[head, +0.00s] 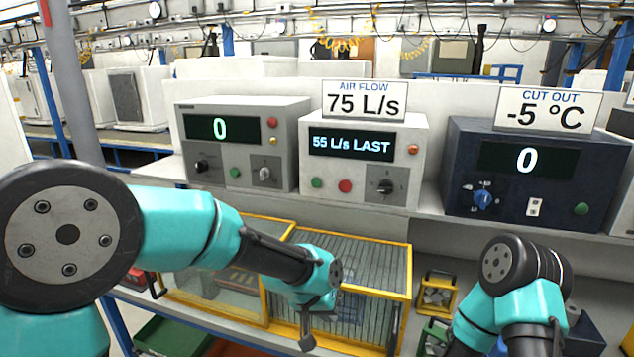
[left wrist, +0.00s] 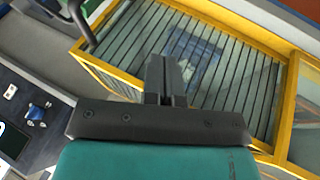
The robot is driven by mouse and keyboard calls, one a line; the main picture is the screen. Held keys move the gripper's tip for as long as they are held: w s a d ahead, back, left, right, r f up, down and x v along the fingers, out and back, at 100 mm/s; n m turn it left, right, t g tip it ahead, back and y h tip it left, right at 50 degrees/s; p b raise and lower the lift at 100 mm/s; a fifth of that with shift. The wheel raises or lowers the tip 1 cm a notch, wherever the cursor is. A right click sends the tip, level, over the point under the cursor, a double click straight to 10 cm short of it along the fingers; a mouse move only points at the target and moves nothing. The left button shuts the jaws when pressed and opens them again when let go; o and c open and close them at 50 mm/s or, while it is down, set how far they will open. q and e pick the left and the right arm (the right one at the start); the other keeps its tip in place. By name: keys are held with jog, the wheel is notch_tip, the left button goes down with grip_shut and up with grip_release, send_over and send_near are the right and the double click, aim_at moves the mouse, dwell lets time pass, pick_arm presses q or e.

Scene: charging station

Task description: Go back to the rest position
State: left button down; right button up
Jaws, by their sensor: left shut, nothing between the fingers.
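My left arm reaches in from the left over the yellow-framed cage (head: 408,285) with a slatted grey top. My left gripper (head: 307,338) points down in front of the cage's slatted part. In the left wrist view the fingers of my left gripper (left wrist: 166,75) are together with nothing between them, over the slatted top of the cage (left wrist: 255,85). My right arm (head: 520,290) is folded at the lower right; its gripper does not show.
Three instrument boxes stand on the shelf behind: a grey one (head: 245,103) reading 0, a white one (head: 340,175) reading 55 L/s LAST, and a dark blue one (head: 550,200) reading 0. A small yellow frame (head: 436,292) stands right of the cage. A green bin (head: 170,338) is lower left.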

pick_arm(q)
jog(key=a+f+n+y, duration=0.1)
jog(key=a+f+n, duration=0.1)
jog(key=a+f, duration=0.9)
jog(key=s+a+f+n, duration=0.1)
jog(key=s+a+f, duration=0.6)
jog(key=f, duration=0.4)
jog(key=s+a+f+n+g+y, duration=0.1)
jog(key=s+a+f+n, duration=0.1)
jog(key=s+a+f, duration=0.6)
notch_tip(320, 180, down, 4)
jog(key=shift+s+r+n+g, duration=0.25)
jog(key=shift+s+n+g, duration=0.05)
jog(key=shift+s, duration=0.7)
